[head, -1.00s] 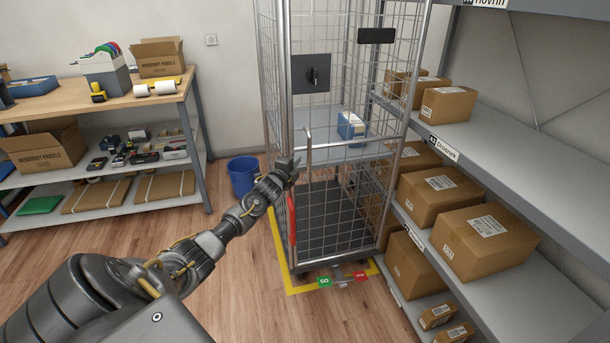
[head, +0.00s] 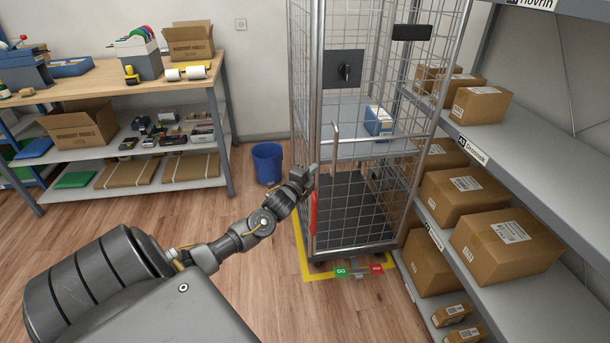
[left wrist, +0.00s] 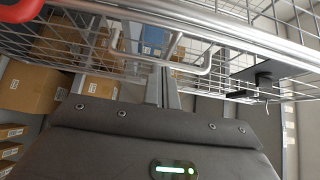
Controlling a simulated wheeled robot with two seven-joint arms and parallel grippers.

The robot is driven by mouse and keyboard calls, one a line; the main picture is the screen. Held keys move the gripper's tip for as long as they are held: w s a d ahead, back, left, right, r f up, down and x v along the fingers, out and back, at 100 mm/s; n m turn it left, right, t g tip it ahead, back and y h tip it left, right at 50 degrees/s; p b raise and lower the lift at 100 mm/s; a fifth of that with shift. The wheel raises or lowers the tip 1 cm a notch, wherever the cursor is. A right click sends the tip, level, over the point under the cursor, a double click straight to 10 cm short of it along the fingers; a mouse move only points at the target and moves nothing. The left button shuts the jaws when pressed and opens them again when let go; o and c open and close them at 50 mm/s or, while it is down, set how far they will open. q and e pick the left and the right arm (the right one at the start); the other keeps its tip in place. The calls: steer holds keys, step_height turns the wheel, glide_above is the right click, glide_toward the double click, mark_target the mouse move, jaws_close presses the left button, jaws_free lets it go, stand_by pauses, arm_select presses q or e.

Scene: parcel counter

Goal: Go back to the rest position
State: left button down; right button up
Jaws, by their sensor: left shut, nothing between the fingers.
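My left gripper (head: 306,174) is shut and empty. In the head view it appears close beside the left front post of the wire roll cage (head: 313,130), near the red handle (head: 314,213). I cannot tell whether it touches the cage. In the left wrist view the shut fingers (left wrist: 170,90) point toward the cage's bars, with a bent metal rod (left wrist: 205,60) just past them. My right gripper is not in view.
The cage stands inside a yellow floor outline (head: 305,262), with a blue box (head: 377,120) on its shelf. A parcel shelf (head: 535,180) stands at the right. A blue bin (head: 267,163) and a workbench (head: 130,88) are behind. The wooden floor at the left is clear.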

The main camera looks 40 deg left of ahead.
arm_select(q)
steer(key=v, duration=0.3)
steer(key=shift+s, duration=0.15)
